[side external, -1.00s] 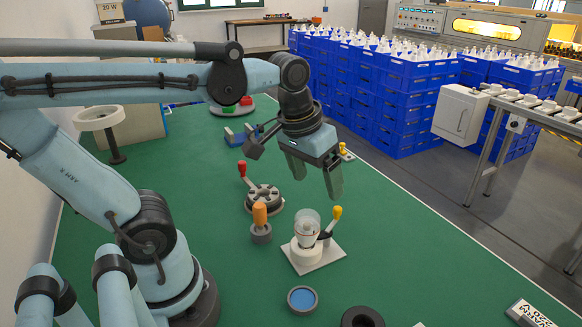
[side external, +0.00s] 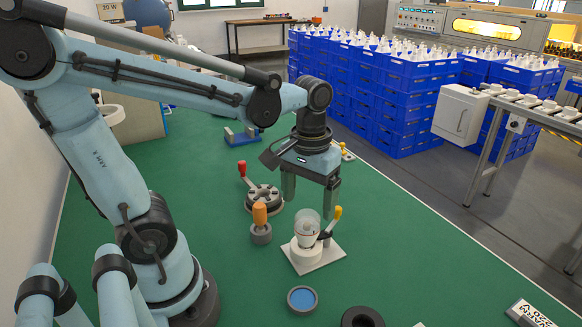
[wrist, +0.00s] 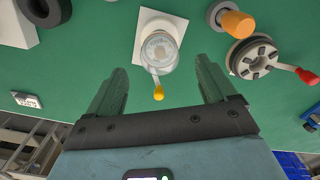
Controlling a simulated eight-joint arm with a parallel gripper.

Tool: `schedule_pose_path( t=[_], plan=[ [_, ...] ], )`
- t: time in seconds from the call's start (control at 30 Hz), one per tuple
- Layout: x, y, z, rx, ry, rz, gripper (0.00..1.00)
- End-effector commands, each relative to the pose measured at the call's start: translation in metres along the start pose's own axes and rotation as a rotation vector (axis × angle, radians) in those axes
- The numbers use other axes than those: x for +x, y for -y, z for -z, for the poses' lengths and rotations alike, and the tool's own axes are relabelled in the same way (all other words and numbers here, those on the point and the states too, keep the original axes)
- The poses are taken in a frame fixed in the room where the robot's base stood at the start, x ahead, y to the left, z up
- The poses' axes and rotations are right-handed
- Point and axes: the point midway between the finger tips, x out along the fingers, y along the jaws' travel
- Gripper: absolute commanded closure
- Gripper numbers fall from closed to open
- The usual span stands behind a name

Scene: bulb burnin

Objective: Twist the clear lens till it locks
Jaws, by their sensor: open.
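The clear lens (side external: 308,226) is a transparent dome on a round white base on a square white plate (side external: 330,256). A lever with a yellow knob (side external: 337,213) stands beside it. In the wrist view the lens (wrist: 159,50) shows ahead of the fingers, roughly centred between them, with the yellow knob (wrist: 158,93) nearer to me. My gripper (side external: 309,205) is open and points down, behind and above the lens in the side view. Its two fingers also show in the wrist view (wrist: 160,85), apart with nothing held between them.
An orange-handled tool (side external: 260,222) stands left of the lens. A dark round fixture with a red-knobbed lever (side external: 263,195) lies behind it. A blue-topped disc (side external: 302,298) and a black ring (side external: 362,317) lie in front.

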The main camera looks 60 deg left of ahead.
Motion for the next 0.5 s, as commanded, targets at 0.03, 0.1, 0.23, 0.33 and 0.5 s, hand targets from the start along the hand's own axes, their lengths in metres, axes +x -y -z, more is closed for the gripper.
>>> schedule_pose_path(
  t=[0.03, 0.1, 0.23, 0.33, 0.5],
  plan=[
    [0.007, 0.0, 0.0, 0.0, 0.0, 0.0, 0.16],
    [0.015, 0.0, 0.0, 0.0, 0.0, 0.0, 0.16],
    [0.027, 0.0, 0.0, 0.0, -0.001, 0.0, 0.16],
    [0.033, 0.0, 0.0, 0.001, -0.001, 0.0, 0.16],
    [0.038, 0.0, 0.0, 0.001, -0.001, 0.0, 0.16]
  ],
)
